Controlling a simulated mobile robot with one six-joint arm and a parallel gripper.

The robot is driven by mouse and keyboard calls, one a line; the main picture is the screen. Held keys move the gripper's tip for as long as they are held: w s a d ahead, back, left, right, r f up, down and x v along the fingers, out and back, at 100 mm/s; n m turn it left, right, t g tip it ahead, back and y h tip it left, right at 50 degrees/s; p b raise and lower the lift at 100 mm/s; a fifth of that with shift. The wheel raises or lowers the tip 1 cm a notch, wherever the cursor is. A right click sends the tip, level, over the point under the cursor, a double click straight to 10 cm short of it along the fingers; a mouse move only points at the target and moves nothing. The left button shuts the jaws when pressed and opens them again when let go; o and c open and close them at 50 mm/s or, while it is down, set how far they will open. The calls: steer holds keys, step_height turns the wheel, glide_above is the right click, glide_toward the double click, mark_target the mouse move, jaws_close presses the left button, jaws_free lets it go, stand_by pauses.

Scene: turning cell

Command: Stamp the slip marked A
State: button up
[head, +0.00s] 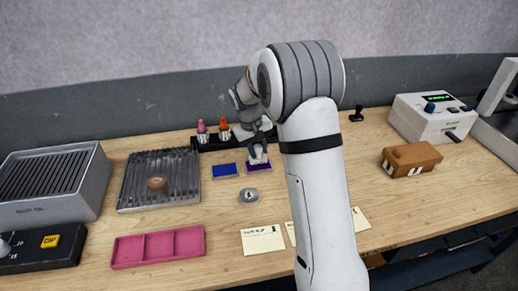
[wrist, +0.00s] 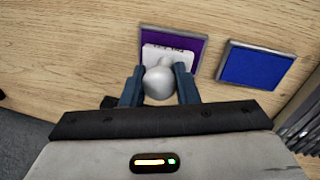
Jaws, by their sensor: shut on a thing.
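My gripper (wrist: 160,86) is shut on a stamp with a round grey knob (wrist: 159,81) and a pale block below it. In the head view my gripper (head: 259,147) holds the stamp (head: 258,159) upright at the purple ink pad (head: 258,168). The purple pad also shows in the wrist view (wrist: 202,48), partly hidden by the stamp. I cannot tell whether the stamp touches it. Cream slips lie at the front: one at left (head: 262,240), one in the middle (head: 290,233) and one at right (head: 361,220). My arm covers parts of them, and their marks are too small to read.
A blue ink pad (head: 224,170) lies left of the purple one. A black rack (head: 210,143) behind holds pink and orange-topped stamps. A small round metal thing (head: 248,195) stands between pads and slips. A pink tray (head: 158,247) and ribbed plate (head: 158,190) are left; a brown block (head: 411,159) is right.

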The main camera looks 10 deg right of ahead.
steer(key=shift+f+b, duration=0.35)
steer(key=shift+f, duration=0.2)
stand_by(1.2)
steer(key=shift+r, duration=0.1)
steer(key=shift+r+p, duration=2.2)
steer(key=shift+r, duration=1.25)
steer(key=shift+r, duration=0.1)
